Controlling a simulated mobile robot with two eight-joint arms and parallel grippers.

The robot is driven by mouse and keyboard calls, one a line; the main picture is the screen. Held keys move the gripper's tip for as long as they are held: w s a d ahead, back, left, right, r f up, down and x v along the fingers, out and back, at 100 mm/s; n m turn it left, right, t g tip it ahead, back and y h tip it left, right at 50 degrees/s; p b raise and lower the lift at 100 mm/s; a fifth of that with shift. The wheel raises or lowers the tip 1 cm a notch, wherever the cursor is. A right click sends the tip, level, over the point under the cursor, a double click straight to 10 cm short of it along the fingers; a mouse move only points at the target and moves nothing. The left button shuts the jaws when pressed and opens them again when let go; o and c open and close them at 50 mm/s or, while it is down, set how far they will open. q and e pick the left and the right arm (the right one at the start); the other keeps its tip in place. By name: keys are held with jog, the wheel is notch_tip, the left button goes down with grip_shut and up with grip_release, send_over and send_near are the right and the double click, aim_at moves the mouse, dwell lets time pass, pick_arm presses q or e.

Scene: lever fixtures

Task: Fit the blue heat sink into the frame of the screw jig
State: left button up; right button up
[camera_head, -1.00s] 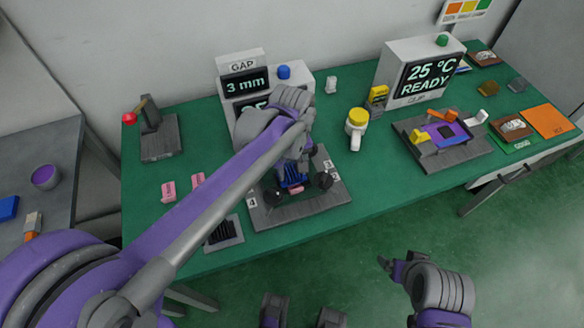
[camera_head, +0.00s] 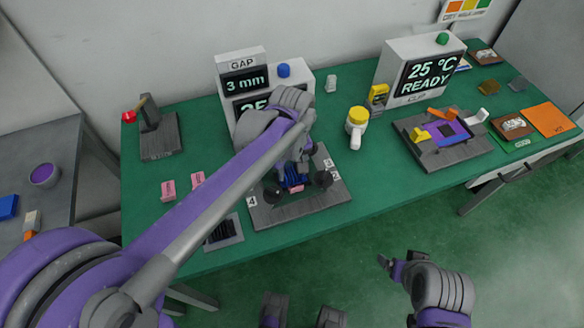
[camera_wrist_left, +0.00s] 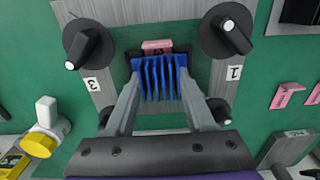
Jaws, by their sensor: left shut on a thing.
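The blue heat sink (camera_head: 292,182) has upright fins and is held at the opening of the screw jig (camera_head: 300,212). My left gripper (camera_wrist_left: 160,80) is shut on it, one finger on each side; the heat sink also shows in the left wrist view (camera_wrist_left: 160,76). The jig's grey plate (camera_wrist_left: 185,14) has black knobs near its corners and number labels. A pink piece (camera_wrist_left: 157,46) lies beside the heat sink's edge. I cannot tell whether the heat sink touches the frame. My right gripper (camera_head: 386,264) is away from the table, its jaws unclear.
The gap display box (camera_head: 243,82) stands behind the jig. Bare green table lies right of the jig.

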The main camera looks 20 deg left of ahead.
pick_arm(q)
jog(key=shift+f+b, duration=0.3)
jog(key=shift+f, duration=0.2)
jog(key=o, duration=1.3)
jog(key=shift+o, duration=0.2)
notch_tip(320, 180, up, 11)
jog(key=shift+f+p, duration=0.1)
jog(key=shift+p, duration=0.6)
jog(key=s+a+f+m+t+p, duration=0.2)
jog(key=s+a+m+p, duration=0.1)
jog(key=s, duration=0.4)
jog(key=s+a+f+m+t+p, duration=0.2)
jog(key=s+a+m+t+p, duration=0.1)
jog(key=s, duration=0.4)
jog(key=shift+a+f+m, duration=0.2)
jog(key=shift+a+m, duration=0.15)
jog(key=shift+m, duration=0.05)
